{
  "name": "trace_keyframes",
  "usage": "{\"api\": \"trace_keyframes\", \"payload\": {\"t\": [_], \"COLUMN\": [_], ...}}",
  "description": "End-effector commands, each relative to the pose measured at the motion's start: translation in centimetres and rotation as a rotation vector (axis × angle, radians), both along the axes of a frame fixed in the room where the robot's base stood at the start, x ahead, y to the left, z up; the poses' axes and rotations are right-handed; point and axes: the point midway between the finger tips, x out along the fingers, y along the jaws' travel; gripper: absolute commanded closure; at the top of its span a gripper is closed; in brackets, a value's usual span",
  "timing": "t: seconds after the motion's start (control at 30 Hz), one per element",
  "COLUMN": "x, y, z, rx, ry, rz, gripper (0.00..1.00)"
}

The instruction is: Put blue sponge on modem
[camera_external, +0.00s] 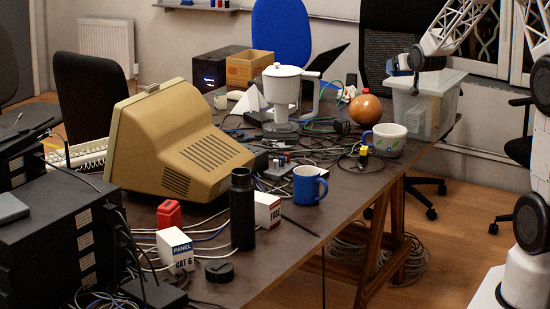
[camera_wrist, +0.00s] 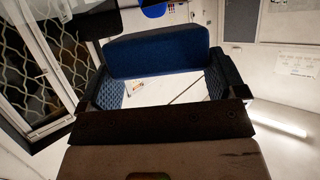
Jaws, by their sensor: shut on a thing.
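My gripper (camera_wrist: 163,92) is shut on the blue sponge (camera_wrist: 158,50), which spans between its two patterned finger pads in the wrist view. In the external view my gripper (camera_external: 394,67) is raised at the back right, above the left end of the clear plastic bin. Only a small bluish patch of the sponge (camera_external: 405,62) shows there. I cannot tell for sure which device is the modem. A low black box with cables (camera_external: 153,293) lies at the table's front left, and a small dark box among cables (camera_external: 262,160) lies near the middle.
The table (camera_external: 290,253) is crowded with cables. The clear bin (camera_external: 424,105) stands at the far right end.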

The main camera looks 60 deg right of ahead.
Motion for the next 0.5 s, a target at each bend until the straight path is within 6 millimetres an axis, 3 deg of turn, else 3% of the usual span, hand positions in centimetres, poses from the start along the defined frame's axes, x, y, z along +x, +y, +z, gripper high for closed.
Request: {"api": "trace_keyframes", "payload": {"t": [0.27,0.5], "x": [0.0,-0.4], "y": [0.2,1.5], "z": [-0.3,-2.5], "rx": [-0.001,0.001], "ry": [0.001,0.003], "rz": [0.006,0.047], "gripper": [0.33,0.33]}}
